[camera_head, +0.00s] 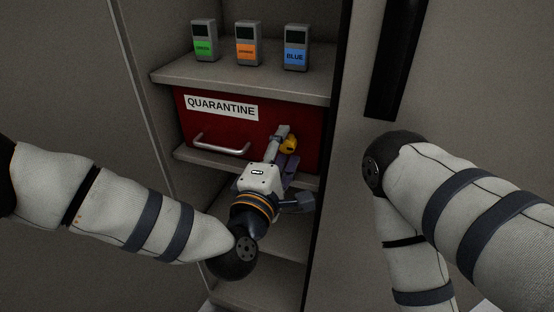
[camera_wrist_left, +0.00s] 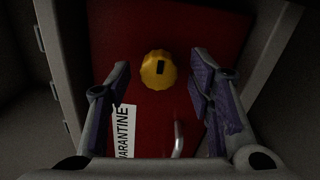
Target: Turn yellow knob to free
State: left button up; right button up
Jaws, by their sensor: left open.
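The yellow knob (camera_head: 289,144) is on the right part of the red drawer front marked QUARANTINE (camera_head: 240,122). In the left wrist view the knob (camera_wrist_left: 158,70) is round with ridged edges and has a dark mark on its face. My left gripper (camera_head: 284,148) is in front of the knob and partly hides it in the head view. In the left wrist view its two fingers (camera_wrist_left: 160,85) are spread wide, one on each side of the knob, with gaps between. It holds nothing. My right arm shows at the right, but its gripper is out of view.
The drawer's metal handle (camera_head: 222,146) is left of the knob. On the shelf (camera_head: 240,78) above stand three devices: green (camera_head: 204,42), orange (camera_head: 248,44) and blue (camera_head: 296,48). A cabinet side wall is close to the right of the knob. Lower shelves look empty where visible.

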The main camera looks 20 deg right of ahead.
pick_arm(q)
jog(key=v, duration=1)
jog(key=shift+s+a, duration=0.2)
